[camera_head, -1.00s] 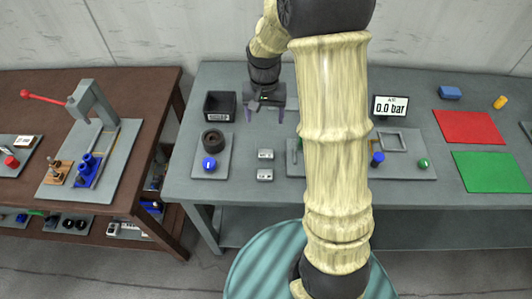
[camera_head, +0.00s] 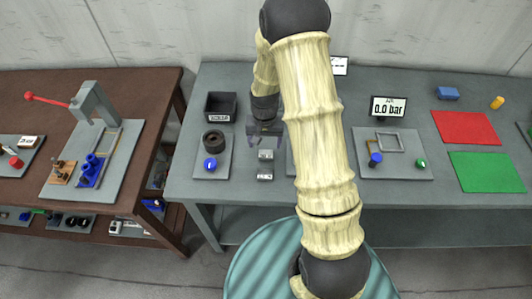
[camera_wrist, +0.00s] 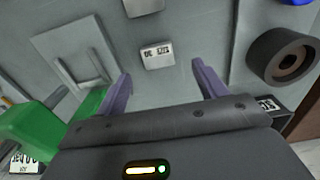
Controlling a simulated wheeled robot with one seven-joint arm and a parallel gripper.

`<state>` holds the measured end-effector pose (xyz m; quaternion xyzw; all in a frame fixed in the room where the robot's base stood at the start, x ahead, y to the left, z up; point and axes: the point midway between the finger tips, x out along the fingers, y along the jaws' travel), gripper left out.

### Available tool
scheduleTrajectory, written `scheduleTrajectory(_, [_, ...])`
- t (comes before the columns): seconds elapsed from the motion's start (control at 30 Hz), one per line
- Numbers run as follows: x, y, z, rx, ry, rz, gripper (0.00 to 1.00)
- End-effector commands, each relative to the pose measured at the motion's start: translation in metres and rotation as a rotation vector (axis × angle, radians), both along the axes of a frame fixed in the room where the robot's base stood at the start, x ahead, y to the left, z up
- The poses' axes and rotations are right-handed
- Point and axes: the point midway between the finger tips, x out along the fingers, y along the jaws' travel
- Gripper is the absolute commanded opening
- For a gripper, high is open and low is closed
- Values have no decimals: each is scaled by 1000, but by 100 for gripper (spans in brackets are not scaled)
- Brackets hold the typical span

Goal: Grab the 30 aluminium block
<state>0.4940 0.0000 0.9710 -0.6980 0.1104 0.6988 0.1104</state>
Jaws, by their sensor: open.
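Two small light-grey blocks lie on the grey bench, one behind the other. The back block (camera_head: 265,155) also shows in the wrist view (camera_wrist: 158,55), with dark markings on its pale top that I cannot read surely. The front block (camera_head: 265,176) shows at the top edge of the wrist view (camera_wrist: 143,7). I cannot tell from the markings which is the 30. My gripper (camera_wrist: 161,72) is open and empty, its two purple fingers pointing down at the bench. In the wrist view the back block appears just beyond and between the fingertips. In the head view my gripper (camera_head: 265,131) is behind the blocks.
Left of the blocks, a grey plate holds a dark ring (camera_head: 213,141) and a blue knob (camera_head: 210,165). A black bin (camera_head: 221,106) stands behind it. Right of the blocks, a plate with a green part (camera_wrist: 30,130) is close by, mostly hidden by my arm in the head view.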

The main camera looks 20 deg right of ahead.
Motion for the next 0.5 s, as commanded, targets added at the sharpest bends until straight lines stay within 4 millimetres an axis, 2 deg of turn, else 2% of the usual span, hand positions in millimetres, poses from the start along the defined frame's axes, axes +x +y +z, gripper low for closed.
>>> scheduleTrajectory(0.5, [0, -1, -10, -1, 1, 0, 71])
